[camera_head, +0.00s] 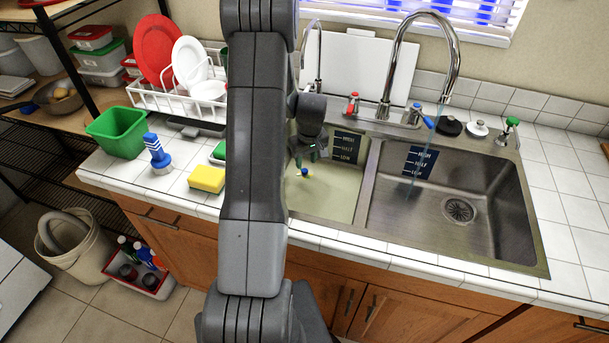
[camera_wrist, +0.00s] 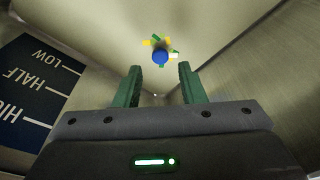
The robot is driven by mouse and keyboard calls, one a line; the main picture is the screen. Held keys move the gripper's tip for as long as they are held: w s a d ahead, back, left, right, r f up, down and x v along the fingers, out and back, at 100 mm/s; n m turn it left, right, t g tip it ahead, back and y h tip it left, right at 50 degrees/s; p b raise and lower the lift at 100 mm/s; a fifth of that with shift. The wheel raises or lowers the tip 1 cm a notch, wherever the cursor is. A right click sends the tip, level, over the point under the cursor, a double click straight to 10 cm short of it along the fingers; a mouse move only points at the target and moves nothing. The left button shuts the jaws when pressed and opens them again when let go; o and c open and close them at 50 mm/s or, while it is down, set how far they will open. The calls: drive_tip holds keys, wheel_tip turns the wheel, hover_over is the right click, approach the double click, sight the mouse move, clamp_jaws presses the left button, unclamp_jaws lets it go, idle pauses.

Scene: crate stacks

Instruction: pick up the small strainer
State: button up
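A small item with a round blue knob (camera_head: 304,172) sits in the left sink basin (camera_head: 335,205). It is likely the small strainer, but it is too small to be sure. In the wrist view the blue knob (camera_wrist: 160,57) has yellow, green and white bits around it. It lies just beyond my fingertips, about midway between them. My gripper (camera_wrist: 160,82) is open, with two green fingers apart and nothing between them. In the head view my gripper (camera_head: 311,153) is down in the left basin and partly hidden by my arm.
The tall faucet (camera_head: 455,60) rises behind the sink. A dark level label (camera_wrist: 32,90) is on the basin wall. A yellow sponge (camera_head: 207,178), blue brush (camera_head: 157,152) and green bin (camera_head: 118,132) stand on the left counter.

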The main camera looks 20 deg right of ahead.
sight(305, 170)
drive_tip(key=shift+w+f+p, duration=0.2)
drive_tip(key=shift+w+f, duration=0.05)
drive_tip(key=shift+f, duration=1.15)
drive_tip(key=shift+w+f+p, duration=0.15)
drive_tip(key=shift+w+f, duration=0.05)
drive_tip(key=shift+f, duration=1.15)
clamp_jaws()
